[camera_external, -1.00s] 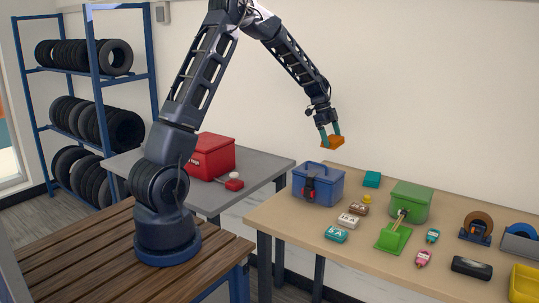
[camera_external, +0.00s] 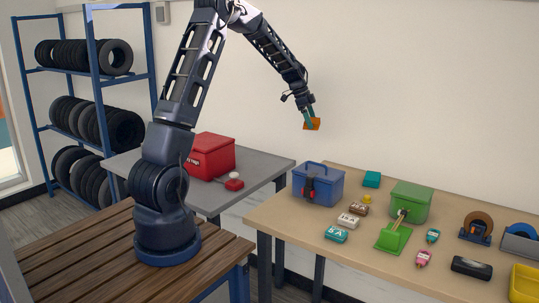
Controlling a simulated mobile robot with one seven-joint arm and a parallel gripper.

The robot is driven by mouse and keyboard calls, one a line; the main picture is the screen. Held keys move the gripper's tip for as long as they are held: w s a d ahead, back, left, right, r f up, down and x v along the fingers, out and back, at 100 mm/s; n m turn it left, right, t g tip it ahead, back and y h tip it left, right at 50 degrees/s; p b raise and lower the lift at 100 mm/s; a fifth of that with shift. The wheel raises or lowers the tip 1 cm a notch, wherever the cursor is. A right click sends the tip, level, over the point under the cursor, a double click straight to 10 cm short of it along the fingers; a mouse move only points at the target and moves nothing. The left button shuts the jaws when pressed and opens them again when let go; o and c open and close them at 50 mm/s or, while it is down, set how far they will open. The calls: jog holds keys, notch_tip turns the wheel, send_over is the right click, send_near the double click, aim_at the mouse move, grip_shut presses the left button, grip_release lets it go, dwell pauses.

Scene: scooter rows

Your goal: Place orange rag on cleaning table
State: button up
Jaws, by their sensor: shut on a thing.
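My gripper (camera_external: 310,119) is shut on the orange rag (camera_external: 313,125), a small orange block-like piece held in the air. It hangs above and behind the blue toolbox, well clear of any surface. Two tables are in view: a grey table (camera_external: 262,170) at the middle left and a light wooden table (camera_external: 285,221) at the right. The wooden table holds a green box (camera_external: 410,201), a green dustpan (camera_external: 393,237) and a teal block (camera_external: 372,179).
A blue toolbox (camera_external: 318,184) stands at the wooden table's left end. Small bottles and packs, tape (camera_external: 478,224) and a yellow bin (camera_external: 524,284) fill much of it. A red box (camera_external: 208,155) stands on the grey table. A tyre rack (camera_external: 97,90) is at the left.

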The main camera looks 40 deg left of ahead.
jog(key=w+a+f+n+t+y, duration=0.2)
jog(key=a+n, duration=0.7)
jog(key=a, duration=1.8)
jog(key=s+a+f+n+y, duration=0.15)
jog(key=s+a+n, duration=0.25)
jog(key=a, duration=0.8)
jog(key=s+a+n+y, duration=0.2)
jog(key=s+a+n, duration=0.2)
jog(key=a, duration=0.8)
jog(key=r+n+g+y, duration=0.1)
jog(key=n+g+y, duration=0.25)
jog(key=n, duration=1.15)
send_over(119, 158)
jog(key=d, duration=0.1)
notch_tip(119, 158, down, 20)
jog(key=shift+f, duration=0.15)
jog(key=o, duration=0.7)
